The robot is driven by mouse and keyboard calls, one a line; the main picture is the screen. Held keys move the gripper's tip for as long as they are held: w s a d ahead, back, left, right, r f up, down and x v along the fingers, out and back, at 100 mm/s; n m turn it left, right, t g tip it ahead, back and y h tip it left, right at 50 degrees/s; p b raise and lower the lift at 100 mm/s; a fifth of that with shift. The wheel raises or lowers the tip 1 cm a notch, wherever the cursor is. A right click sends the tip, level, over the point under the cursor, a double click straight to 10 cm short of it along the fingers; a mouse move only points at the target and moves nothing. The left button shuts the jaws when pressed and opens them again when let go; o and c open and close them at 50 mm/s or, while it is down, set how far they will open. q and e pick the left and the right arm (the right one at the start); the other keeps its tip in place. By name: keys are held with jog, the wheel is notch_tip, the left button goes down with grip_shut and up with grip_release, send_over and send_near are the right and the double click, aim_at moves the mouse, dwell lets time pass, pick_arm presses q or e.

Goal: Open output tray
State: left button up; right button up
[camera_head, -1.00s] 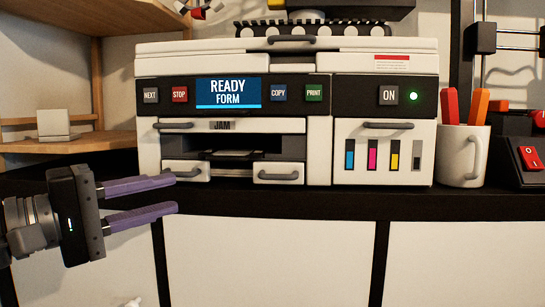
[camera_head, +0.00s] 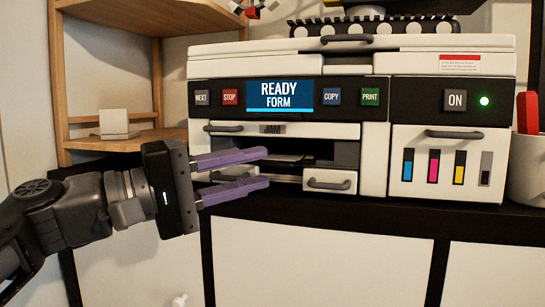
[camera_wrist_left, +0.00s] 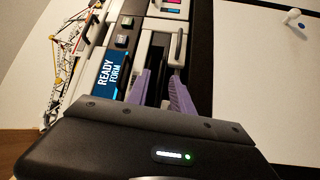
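The white and black printer (camera_head: 375,140) stands on a dark shelf. Its output tray (camera_head: 330,182) is at the lower front below the JAM panel (camera_head: 272,128), with a white handled front block on each side of a dark slot. The tray looks shut. My left gripper (camera_head: 266,168) is open, its two purple fingers pointing right across the left block, which they partly hide. In the left wrist view the open fingers (camera_wrist_left: 164,76) lie over the printer front; nothing is visibly held, and contact with the handle cannot be told. My right gripper is not in view.
The display (camera_head: 280,96) reads READY FORM, and a green light glows beside ON. An ink door (camera_head: 448,162) is at the right. A mug (camera_head: 527,168) stands beside the printer. A wooden shelf (camera_head: 110,143) is at the left.

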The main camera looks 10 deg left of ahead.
aim_at(271, 163)
pick_arm(q)
jog(key=shift+p+x, duration=0.45)
jog(key=shift+x, duration=1.5)
grip_shut()
jog(key=shift+s+a+r, duration=0.1)
jog(key=shift+s+r, duration=0.05)
jog(key=shift+r, duration=0.05)
